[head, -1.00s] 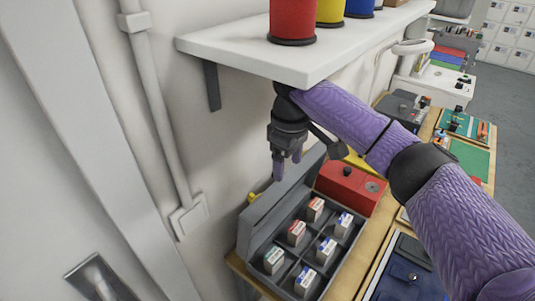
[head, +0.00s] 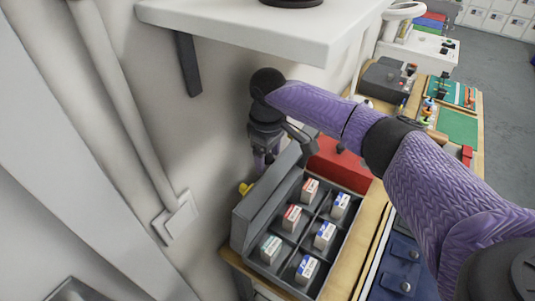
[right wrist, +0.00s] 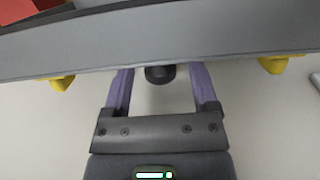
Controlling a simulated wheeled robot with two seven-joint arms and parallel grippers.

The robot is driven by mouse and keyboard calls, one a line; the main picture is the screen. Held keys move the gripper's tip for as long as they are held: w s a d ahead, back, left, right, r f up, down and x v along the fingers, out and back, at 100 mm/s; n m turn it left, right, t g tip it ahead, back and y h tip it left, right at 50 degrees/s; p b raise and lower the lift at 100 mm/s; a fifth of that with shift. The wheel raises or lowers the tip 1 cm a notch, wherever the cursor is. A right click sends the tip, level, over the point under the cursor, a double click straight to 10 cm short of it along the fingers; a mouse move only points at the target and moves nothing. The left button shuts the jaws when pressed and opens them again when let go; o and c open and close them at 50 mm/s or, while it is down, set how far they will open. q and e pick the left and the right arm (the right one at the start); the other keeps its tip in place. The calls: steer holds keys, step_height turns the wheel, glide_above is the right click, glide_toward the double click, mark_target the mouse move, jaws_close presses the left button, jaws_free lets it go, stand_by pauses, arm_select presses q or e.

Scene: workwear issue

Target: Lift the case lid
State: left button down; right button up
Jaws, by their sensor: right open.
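The dark grey case (head: 340,235) stands open on the wooden bench, with several small labelled boxes in its compartments. Its lid (head: 268,205) stands raised along the wall side, tilted steeply. My right gripper (head: 263,165) is at the far part of the lid, on its wall side, pointing down; its fingertips are partly hidden by the lid. In the right wrist view the gripper (right wrist: 160,82) is open, its two purple fingers reaching to the lid's edge (right wrist: 160,45). A dark round knob (right wrist: 160,74) shows between the fingers. My left gripper is not in view.
A white shelf (head: 260,25) juts out above my right arm. A red box (head: 338,165) stands just behind the case. The wall is close on the left. Dark blue folded clothing (head: 402,270) lies right of the case. Yellow fittings (right wrist: 272,65) sit on the lid's edge.

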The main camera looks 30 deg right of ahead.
jaws_close()
stand_by(0.6)
steer(key=shift+r, duration=0.1)
stand_by(0.6)
